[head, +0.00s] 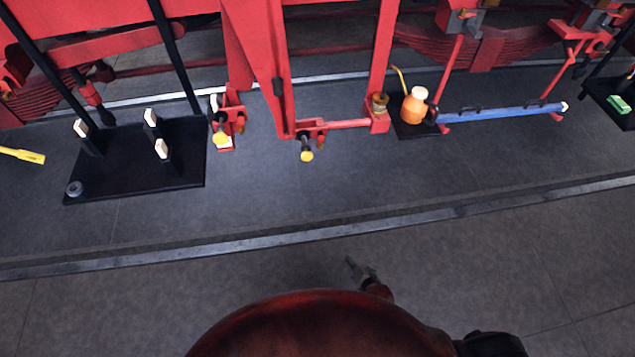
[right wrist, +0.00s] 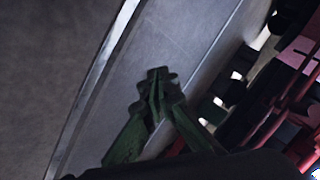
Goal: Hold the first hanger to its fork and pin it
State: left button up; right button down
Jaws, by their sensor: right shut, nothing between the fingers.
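In the head view, two red brackets hang below the red frame: the left bracket (head: 235,112) and the middle bracket (head: 310,128). A pin with a yellow end (head: 221,138) shows at the left one, and another yellow-ended pin (head: 307,155) at the middle one. I cannot tell which parts are the hanger and fork, nor how deep the pins sit. My right gripper (head: 355,267) is low in the picture, over the near floor, well apart from the brackets. Its fingers meet, shut and empty, in the right wrist view (right wrist: 158,82). My left gripper is not in view.
A black stand (head: 130,185) with pale-topped posts is at left, near a yellow-handled tool (head: 25,155). An orange bottle (head: 414,106) and a blue bar (head: 500,113) are at right. A raised metal edge (head: 330,228) crosses the floor; the near floor is clear.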

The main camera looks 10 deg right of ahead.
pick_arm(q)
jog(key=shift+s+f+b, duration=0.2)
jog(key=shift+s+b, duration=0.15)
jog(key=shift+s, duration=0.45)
pick_arm(e)
jog(key=w+a+r+m+t+y, duration=0.1)
jog(key=w+a+r+m+t, duration=0.1)
jog(key=w+r, duration=0.5)
jog(key=w+a+r+m+t, duration=0.2)
jog(key=w+a+r, duration=0.2)
jog(key=r, duration=1.3)
jog(key=w+a+r+m+t+y, duration=0.1)
jog(key=w+a+r+m+t, duration=0.2)
jog(key=w+r, duration=0.6)
notch_tip(320, 180, up, 3)
jog(key=shift+w+a+r+y, duration=0.1)
jog(key=shift+w+a+y, duration=0.25)
jog(key=shift+a, duration=0.25)
